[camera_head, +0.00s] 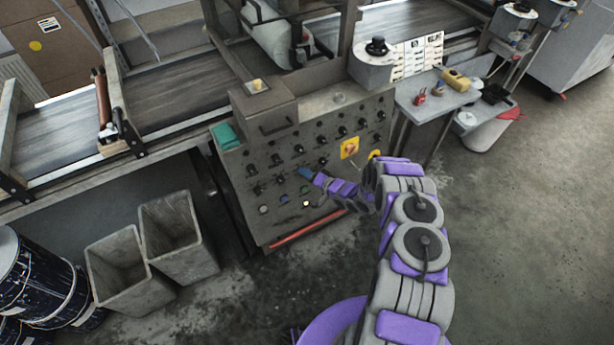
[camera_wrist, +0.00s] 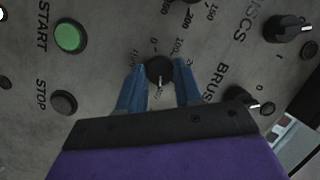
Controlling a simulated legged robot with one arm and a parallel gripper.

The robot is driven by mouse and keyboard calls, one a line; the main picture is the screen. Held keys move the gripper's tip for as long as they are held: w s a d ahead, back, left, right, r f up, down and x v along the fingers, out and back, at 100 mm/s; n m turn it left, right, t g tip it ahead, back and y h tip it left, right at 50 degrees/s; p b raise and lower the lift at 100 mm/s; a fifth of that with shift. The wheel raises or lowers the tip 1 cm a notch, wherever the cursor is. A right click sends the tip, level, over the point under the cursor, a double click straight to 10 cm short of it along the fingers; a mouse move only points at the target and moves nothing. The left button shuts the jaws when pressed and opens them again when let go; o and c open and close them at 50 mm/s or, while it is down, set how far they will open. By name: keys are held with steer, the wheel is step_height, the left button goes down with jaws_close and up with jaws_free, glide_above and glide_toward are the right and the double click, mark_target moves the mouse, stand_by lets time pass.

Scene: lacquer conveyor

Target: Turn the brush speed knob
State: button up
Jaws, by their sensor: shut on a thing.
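The brush speed knob (camera_wrist: 160,68) is a round black dial with a pale pointer mark and printed numbers around it. Lettering that starts "BRUS" is partly hidden beside it. My gripper (camera_wrist: 160,78) has its two blue fingers on either side of the knob, shut on it. In the head view my gripper (camera_head: 305,173) reaches the lower middle of the grey control panel (camera_head: 283,226), and the knob itself is hidden or too small to tell there.
A green START button (camera_wrist: 69,37) and a dark STOP button (camera_wrist: 63,102) lie left of the knob. Another black knob (camera_wrist: 287,28) is at the upper right, near "DISCS". A yellow-backed switch (camera_head: 349,148) is on the panel. Grey bins (camera_head: 178,240) stand at left.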

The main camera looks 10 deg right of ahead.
steer(key=shift+d+f+m, duration=0.1)
steer(key=shift+d+m, duration=0.1)
steer(key=shift+m, duration=0.1)
steer(key=o, duration=1)
steer(key=p+v, duration=0.2)
steer(key=v, duration=1.5)
steer(key=shift+s+d+p, duration=0.15)
steer(key=shift+d+p, duration=0.05)
steer(key=shift+p, duration=0.2)
steer(key=shift+f, duration=0.1)
